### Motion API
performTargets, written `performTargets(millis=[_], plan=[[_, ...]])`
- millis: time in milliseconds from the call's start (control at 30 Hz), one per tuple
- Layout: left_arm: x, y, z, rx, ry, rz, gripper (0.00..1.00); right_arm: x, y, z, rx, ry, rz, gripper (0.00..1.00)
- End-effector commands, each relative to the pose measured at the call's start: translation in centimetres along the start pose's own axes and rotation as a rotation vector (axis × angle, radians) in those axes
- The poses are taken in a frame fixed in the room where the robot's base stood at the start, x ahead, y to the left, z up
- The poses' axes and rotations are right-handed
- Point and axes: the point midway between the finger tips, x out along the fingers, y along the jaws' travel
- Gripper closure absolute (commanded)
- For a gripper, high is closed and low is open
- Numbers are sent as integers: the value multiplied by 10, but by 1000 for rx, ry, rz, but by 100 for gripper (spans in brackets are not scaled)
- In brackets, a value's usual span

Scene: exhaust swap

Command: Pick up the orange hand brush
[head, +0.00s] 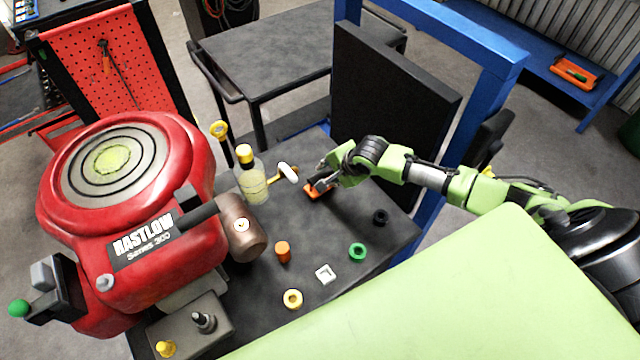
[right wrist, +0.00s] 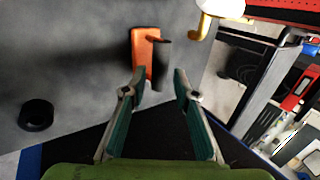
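The orange hand brush (head: 312,192) lies on the dark workbench top, partly hidden by my right gripper in the head view. In the right wrist view the brush (right wrist: 144,48) shows an orange body with a dark strip along its right side. My right gripper (head: 322,174) is at the brush in the head view. In the right wrist view its two fingers (right wrist: 159,78) are apart, with the brush just beyond the tips and nothing clearly held between them. My left gripper is not in view.
A black ring (head: 380,216), green ring (head: 357,251) and orange cylinder (head: 283,252) are nearer. A black panel (head: 385,100) rises behind; the red machine (head: 130,230) fills the left.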

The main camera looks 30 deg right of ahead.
Motion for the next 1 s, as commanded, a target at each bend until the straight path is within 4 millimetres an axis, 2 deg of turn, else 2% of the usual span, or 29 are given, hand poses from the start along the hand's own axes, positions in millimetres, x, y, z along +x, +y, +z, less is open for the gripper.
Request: performTargets(millis=[100, 233, 600, 900, 933, 1000], plan=[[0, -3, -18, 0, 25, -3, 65, 5, 0, 0, 0, 1, 1, 73], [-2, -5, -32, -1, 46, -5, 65, 13, -1, 0, -1, 0, 0, 73], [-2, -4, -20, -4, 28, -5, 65, 53, -1, 0, -1, 1, 1, 73], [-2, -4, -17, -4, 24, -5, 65, 57, -1, 0, -2, 0, 0, 73], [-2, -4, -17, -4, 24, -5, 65, 56, -1, 0, -2, 0, 0, 75], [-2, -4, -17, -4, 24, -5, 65, 56, -1, 0, -2, 0, 0, 94]])
